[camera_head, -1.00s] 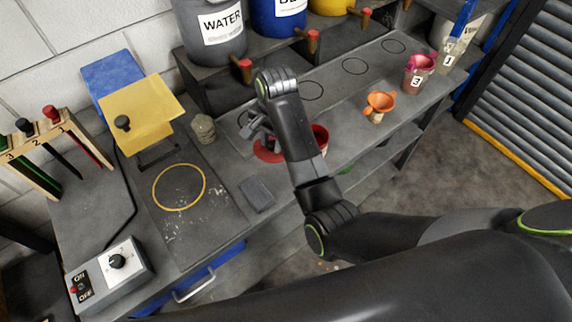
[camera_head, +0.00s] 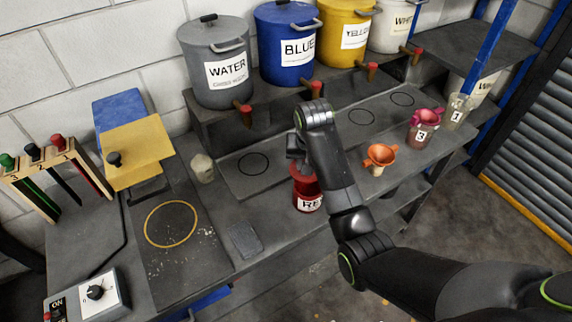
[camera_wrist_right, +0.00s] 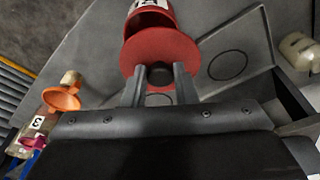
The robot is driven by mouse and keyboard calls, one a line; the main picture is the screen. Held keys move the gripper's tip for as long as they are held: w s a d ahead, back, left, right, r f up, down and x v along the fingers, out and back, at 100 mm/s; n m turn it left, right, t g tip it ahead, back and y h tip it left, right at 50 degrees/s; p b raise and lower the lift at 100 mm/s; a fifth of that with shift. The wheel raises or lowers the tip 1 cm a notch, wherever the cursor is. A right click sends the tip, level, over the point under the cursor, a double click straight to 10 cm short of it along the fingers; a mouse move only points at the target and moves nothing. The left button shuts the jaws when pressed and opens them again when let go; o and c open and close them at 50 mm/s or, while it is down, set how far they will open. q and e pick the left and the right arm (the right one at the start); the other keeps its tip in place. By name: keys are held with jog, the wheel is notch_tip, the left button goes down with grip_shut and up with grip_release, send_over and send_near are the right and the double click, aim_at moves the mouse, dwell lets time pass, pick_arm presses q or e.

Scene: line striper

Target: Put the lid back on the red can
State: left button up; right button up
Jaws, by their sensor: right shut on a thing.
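The red can (camera_head: 307,203) stands on the grey bench, its label partly hidden by my right arm. My right gripper (camera_head: 297,158) is shut on the dark knob of the red lid (camera_head: 301,176), close to the can's top. In the wrist view the fingers (camera_wrist_right: 157,85) grip the knob, and the lid (camera_wrist_right: 150,53) overlaps part of the red can (camera_wrist_right: 160,14). A dark strip of the can's opening shows beyond the lid's edge, so the lid looks off-centre; whether they touch I cannot tell. My left gripper is not in view.
An orange funnel (camera_head: 380,156) and a pink-topped cup marked 3 (camera_head: 424,125) stand to the right. A grey block (camera_head: 244,240) lies to the left. WATER (camera_head: 218,65), BLUE (camera_head: 287,38) and yellow drums with taps stand on the shelf behind.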

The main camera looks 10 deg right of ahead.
jog(key=shift+w+d+f+n, duration=0.1)
jog(key=shift+d+n, duration=0.4)
jog(key=shift+d, duration=0.25)
jog(key=shift+a+f, duration=0.2)
jog(key=shift+f, duration=0.5)
jog(key=x, duration=0.2)
jog(key=s+x, duration=0.1)
jog(key=x, duration=0.1)
jog(key=shift+w+f+b, duration=0.15)
jog(key=shift+f+b, duration=0.25)
jog(key=shift+f, duration=0.1)
jog(key=shift+r+p, duration=0.1)
jog(key=shift+p, duration=0.3)
jog(key=shift+f, duration=0.25)
dwell(0.9)
jog(key=o, duration=1.5)
